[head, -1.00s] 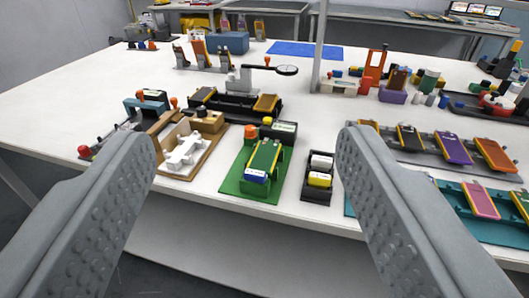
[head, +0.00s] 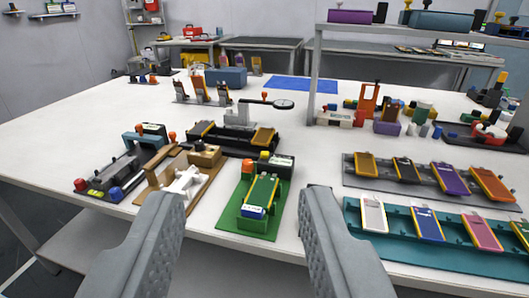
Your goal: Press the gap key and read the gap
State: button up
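My gripper (head: 242,205) is open and empty, its two grey padded fingers reaching in from the bottom edge. Between and beyond the fingertips, apart from them, stands a green fixture (head: 229,219). It holds a sloping yellow-edged green cell (head: 262,190) with a blue-and-white block at its low end. An orange knob (head: 249,167) and a dark box with a pale display (head: 279,164) stand at its back. A grey device (head: 112,180) at the left carries red, blue and other coloured buttons. I cannot tell which key is the gap key, and no reading is legible.
A wooden fixture (head: 150,192) with a white part lies left of the green one. A black fixture (head: 215,137) and a magnifier (head: 284,104) stand behind. A teal rack (head: 480,255) and a grey rack (head: 370,181) with cells fill the right. A shelf post (head: 316,75) rises behind.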

grip_shut()
dwell(1.4)
